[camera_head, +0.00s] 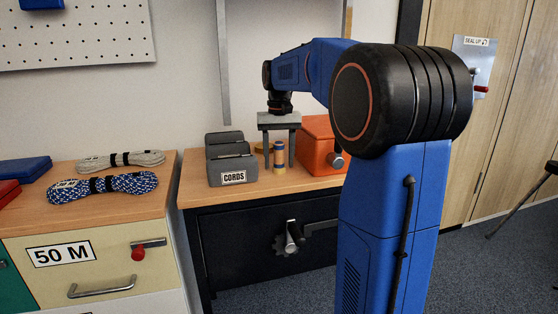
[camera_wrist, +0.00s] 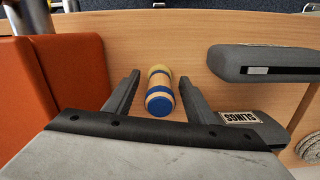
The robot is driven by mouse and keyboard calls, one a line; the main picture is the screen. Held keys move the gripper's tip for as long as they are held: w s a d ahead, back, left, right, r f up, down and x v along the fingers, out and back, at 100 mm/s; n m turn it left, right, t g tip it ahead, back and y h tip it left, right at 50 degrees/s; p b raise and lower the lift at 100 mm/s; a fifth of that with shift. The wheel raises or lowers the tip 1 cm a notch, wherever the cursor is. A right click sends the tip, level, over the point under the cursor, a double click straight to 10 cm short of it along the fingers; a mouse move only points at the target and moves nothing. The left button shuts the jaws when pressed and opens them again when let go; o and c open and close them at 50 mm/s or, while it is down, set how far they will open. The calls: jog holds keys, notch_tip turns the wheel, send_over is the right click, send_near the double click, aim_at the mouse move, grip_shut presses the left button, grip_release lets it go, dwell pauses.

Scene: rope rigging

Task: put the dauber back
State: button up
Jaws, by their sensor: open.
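A small wooden-coloured cylinder with blue bands and a yellow end (camera_wrist: 160,92), which looks like the dauber, stands upright on the wooden bench. It also shows in the head view (camera_head: 279,156). My gripper (camera_wrist: 161,78) is open and points down, with one finger on each side of the cylinder. In the wrist view, gaps show between the cylinder and both fingers. In the head view my gripper (camera_head: 279,163) is over the bench, between the grey rack and the orange box. No other dauber or marked place for it is clear to me.
A grey rack labelled CORDS (camera_head: 225,160) stands close left of my gripper. An orange box (camera_head: 319,148) with a round knob stands close right. Rope coils (camera_head: 103,186) lie on the left cabinet. A black drawer front with a handle (camera_head: 250,240) is below the bench top.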

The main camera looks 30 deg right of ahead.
notch_tip(320, 180, up, 12)
jog(key=shift+w+d+f, duration=0.1)
jog(key=shift+w, duration=0.05)
jog(key=s+a+f+n+t, duration=0.1)
jog(key=s+a+f, duration=0.45)
jog(key=s, duration=0.25)
jog(key=s+a+f+n+t, duration=0.2)
jog(key=s+a+f, duration=0.35)
jog(key=s, duration=0.25)
jog(key=s+a+f+n+t, duration=0.1)
jog(key=s+a+f, duration=0.1)
jog(key=s+f, duration=0.5)
jog(key=s+a+f+n+t, duration=0.1)
jog(key=s+a+f, duration=0.2)
jog(key=s+f, duration=0.4)
jog(key=shift+s+f, duration=0.2)
jog(key=shift+f, duration=0.6)
